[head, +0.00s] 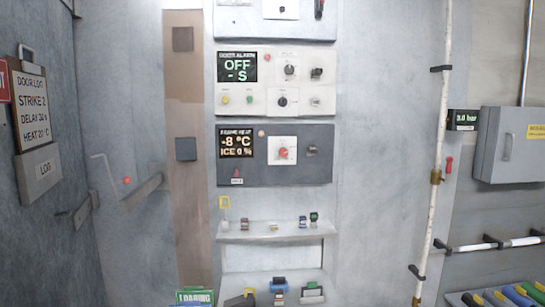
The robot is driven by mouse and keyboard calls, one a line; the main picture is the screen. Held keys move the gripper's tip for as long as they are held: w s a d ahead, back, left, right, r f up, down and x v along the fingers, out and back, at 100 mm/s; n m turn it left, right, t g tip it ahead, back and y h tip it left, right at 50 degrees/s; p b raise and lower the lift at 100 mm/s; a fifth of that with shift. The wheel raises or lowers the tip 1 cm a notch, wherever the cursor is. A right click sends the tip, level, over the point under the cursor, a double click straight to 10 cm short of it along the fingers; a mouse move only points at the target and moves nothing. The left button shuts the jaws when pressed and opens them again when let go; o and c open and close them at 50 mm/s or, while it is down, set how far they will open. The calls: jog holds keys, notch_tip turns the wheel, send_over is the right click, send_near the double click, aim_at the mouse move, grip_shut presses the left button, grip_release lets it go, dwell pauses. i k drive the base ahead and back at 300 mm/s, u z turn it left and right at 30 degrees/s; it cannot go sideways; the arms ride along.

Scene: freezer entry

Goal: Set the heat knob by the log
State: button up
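The door log board (33,112) hangs on the left wall. It reads "DOOR LOG, STRIKE 2", a delay line and a heat line whose figures look like 30 s and 23 °C but are blurred. A grey holder marked "LOG" (42,176) is below it. The dark panel (318,172) at centre has a red knob (283,153) on a white plate, which looks like the heat knob. Its pointer direction is too small to tell. The display (236,146) beside it shows -8 °C and ICE 0 %. My gripper is not in view.
A white panel (270,103) with display "OFF - S", dark knobs and small buttons sits above. A shelf (277,236) with small items juts out below. A white pipe (437,130) and grey box (511,145) are at right. The space before the panels is clear.

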aim_at(284, 152)
jog(key=z, duration=0.75)
jog(key=i, duration=1.8)
jog(key=u, duration=4.05)
jog(key=k, duration=0.15)
jog(key=z, duration=0.2)
